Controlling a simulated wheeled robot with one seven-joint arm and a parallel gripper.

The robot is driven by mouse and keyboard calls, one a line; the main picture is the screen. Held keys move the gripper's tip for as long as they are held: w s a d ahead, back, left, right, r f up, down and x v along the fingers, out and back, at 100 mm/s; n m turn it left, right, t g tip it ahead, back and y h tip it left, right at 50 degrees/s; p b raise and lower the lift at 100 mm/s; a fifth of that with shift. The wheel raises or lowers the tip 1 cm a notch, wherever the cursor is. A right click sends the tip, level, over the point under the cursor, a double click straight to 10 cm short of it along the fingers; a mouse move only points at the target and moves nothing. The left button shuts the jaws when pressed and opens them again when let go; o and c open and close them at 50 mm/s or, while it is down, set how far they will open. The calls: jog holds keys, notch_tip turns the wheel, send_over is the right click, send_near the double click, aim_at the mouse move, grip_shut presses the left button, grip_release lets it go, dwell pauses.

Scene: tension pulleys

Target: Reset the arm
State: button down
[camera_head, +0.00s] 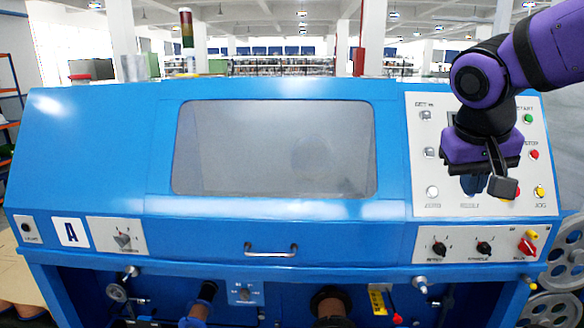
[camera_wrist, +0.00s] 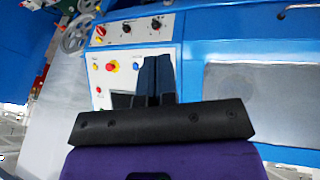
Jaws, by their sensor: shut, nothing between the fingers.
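My arm comes in from the upper right of the head view, purple and black. My gripper (camera_head: 474,185) hangs pointing down in front of the white control panel (camera_head: 421,170) on the blue machine (camera_head: 275,90). Its fingers are shut with nothing between them. In the wrist view the two dark fingers of my gripper (camera_wrist: 157,78) are together, over the lower part of the panel. Part of the panel's middle is hidden behind my gripper. I cannot tell whether the fingertips touch the panel.
The panel carries a green button (camera_head: 528,118), a red button (camera_head: 534,154) and a yellow button (camera_head: 540,191). Below it are black knobs (camera_head: 484,248) and a red switch (camera_head: 526,246). A metal handle (camera_head: 270,250) sticks out below the window (camera_head: 275,150). Grey wheels (camera_head: 562,262) stand at the right.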

jog(key=s+d+t+y, duration=0.1)
jog(key=s, duration=0.5)
jog(key=s+d+f+n+t+y, duration=0.1)
jog(key=s+y, duration=0.1)
jog(key=s, duration=0.5)
jog(key=shift+f, duration=0.25)
jog(key=shift+s, duration=0.1)
